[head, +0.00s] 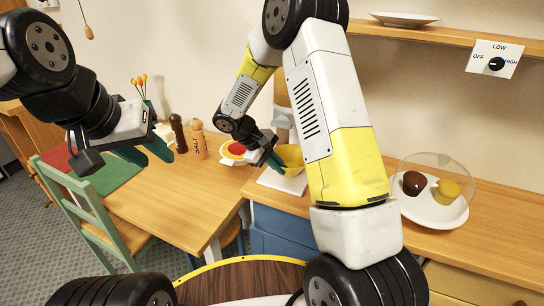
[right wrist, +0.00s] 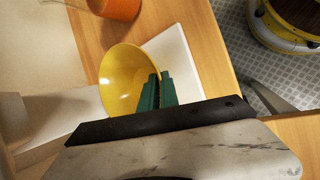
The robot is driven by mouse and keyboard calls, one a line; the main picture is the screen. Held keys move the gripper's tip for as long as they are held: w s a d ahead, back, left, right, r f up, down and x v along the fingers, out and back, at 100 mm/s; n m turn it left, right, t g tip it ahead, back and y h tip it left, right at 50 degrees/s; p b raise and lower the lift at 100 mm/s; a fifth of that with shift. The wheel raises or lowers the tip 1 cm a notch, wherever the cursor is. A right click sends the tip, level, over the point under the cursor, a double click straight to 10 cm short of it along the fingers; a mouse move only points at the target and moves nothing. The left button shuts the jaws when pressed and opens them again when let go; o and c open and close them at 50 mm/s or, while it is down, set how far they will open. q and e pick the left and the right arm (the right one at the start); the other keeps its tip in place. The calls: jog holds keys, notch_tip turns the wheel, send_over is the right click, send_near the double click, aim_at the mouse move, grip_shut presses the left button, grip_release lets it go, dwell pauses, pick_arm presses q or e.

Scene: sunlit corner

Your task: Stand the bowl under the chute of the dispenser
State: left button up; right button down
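The yellow bowl (head: 291,156) is at the dispenser, over its white base plate (head: 283,183). The dispenser has a tan upright container (head: 282,92) with a pale chute part (head: 283,119) below, partly hidden by my right arm. My right gripper (head: 270,160) has its green fingers closed on the bowl's rim. In the right wrist view one finger is inside the bowl (right wrist: 122,78) and one outside, with the base plate (right wrist: 178,58) behind. I cannot tell whether the bowl touches the plate. My left gripper (head: 148,153) is open and empty above the table.
A red-orange filled bowl (head: 234,150), a salt mill (head: 198,139) and a dark pepper mill (head: 178,133) stand left of the dispenser. A green chair (head: 85,215) stands at the table.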

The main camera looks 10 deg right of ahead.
jog(key=c, duration=1.6)
grip_release()
jog(key=v, duration=1.2)
